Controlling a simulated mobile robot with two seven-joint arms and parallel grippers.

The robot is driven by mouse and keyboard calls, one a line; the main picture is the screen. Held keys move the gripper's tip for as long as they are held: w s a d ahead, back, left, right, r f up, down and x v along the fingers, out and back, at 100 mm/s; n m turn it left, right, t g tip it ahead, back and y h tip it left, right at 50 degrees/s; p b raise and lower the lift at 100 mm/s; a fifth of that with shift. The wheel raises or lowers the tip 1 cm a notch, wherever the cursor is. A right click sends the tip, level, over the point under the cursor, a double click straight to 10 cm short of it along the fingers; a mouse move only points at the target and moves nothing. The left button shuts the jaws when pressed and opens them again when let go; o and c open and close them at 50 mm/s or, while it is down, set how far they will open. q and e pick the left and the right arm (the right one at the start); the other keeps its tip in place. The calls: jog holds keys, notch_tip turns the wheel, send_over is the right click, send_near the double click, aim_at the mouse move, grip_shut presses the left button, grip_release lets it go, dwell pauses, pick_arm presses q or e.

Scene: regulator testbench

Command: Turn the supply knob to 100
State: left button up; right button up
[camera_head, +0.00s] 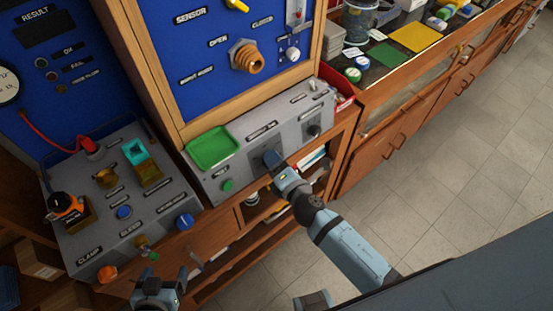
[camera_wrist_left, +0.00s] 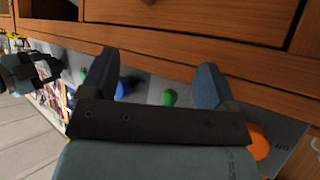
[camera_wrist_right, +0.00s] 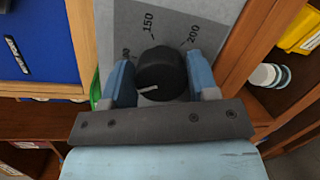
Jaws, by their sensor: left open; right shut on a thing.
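The supply knob (camera_wrist_right: 160,75) is black with a white pointer line, seen in the right wrist view. The line points left and slightly down. The dial plate (camera_wrist_right: 178,18) behind it shows 150 and 200; another number at the left is partly hidden by a finger. My right gripper (camera_wrist_right: 162,82) is shut on the knob, one blue finger on each side. In the head view my right gripper (camera_head: 274,163) is at the grey console's front and mostly hides the knob. My left gripper (camera_head: 160,284) is open and empty, low in front of the left console; its fingers also show in the left wrist view (camera_wrist_left: 155,85).
The grey console (camera_head: 235,135) carries a green tray (camera_head: 211,148) and a green button (camera_head: 227,185). The left console (camera_head: 100,240) has blue knobs, an orange knob (camera_head: 107,273) and fittings on it. Wooden shelves lie below. The floor at right (camera_head: 470,160) is clear.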

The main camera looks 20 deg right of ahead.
jog(key=m+p, duration=0.1)
jog(key=m, duration=0.2)
jog(key=shift+r+m+g+p, duration=0.1)
jog(key=shift+m+g+p, duration=0.2)
jog(key=shift+p, duration=0.1)
jog(key=shift+m+h+p, duration=0.3)
jog(key=shift+m+p, duration=0.25)
jog(key=shift+m, duration=0.35)
jog(key=shift+m+g, duration=0.3)
jog(key=shift+m, duration=0.2)
jog(key=shift+f+p, duration=0.2)
jog(key=shift+p, duration=0.1)
jog(key=o, duration=0.9)
jog(key=shift+d, duration=0.1)
